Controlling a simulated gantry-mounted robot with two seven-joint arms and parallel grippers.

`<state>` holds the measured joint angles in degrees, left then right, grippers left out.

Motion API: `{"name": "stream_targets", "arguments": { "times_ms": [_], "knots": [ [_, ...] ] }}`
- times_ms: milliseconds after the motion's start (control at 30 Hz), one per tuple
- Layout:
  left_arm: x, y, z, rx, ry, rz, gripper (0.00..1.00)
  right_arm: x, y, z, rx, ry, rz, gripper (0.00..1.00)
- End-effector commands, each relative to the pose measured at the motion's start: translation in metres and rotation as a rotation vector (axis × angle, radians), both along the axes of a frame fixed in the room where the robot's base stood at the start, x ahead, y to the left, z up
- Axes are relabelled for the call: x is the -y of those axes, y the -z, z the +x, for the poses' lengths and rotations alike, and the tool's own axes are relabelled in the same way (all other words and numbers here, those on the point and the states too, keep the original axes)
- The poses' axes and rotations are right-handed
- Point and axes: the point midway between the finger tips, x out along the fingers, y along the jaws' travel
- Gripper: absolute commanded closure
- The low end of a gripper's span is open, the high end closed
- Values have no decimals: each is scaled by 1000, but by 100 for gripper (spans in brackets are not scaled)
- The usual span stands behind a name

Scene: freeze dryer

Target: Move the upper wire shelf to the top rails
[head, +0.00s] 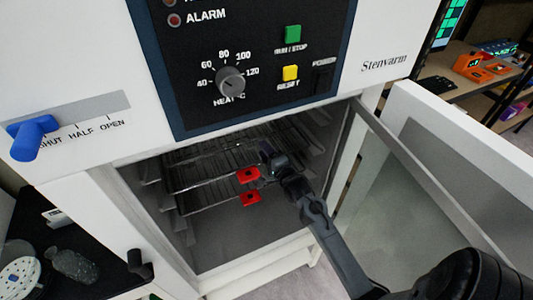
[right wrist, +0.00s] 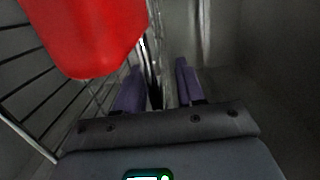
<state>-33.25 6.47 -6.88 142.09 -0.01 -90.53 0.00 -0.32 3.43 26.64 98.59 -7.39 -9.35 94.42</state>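The upper wire shelf (head: 205,172) sits inside the open chamber, with a red tab (head: 248,175) on its front edge. A lower wire shelf (head: 210,201) with a similar red tab (head: 250,198) lies just below. My right gripper (head: 266,152) is inside the chamber mouth, just right of and above the upper tab. In the right wrist view its two purple fingers (right wrist: 160,88) stand apart, and a red tab (right wrist: 90,35) with shelf wires (right wrist: 30,90) fills the upper left. Whether a thin wire lies between the fingers is unclear. My left gripper is out of view.
Rails (head: 322,117) line the chamber's side walls. The chamber door (head: 440,190) stands open on the right, with my right arm in front of it. A control panel (head: 250,60) is above.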

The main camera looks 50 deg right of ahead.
Motion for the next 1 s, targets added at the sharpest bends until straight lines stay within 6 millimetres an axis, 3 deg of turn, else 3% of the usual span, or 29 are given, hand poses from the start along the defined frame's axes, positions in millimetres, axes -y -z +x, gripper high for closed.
{"name": "stream_targets", "arguments": {
  "times_ms": [100, 333, 1000],
  "knots": [
    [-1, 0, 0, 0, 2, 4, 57, 0, 0, 0, 0, 0, 0, 65],
    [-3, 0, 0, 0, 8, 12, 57, 0, 0, 0, 0, 0, 0, 100],
    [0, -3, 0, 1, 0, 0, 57, -5, -1, 4, 2, -8, 2, 100]
  ]
}}
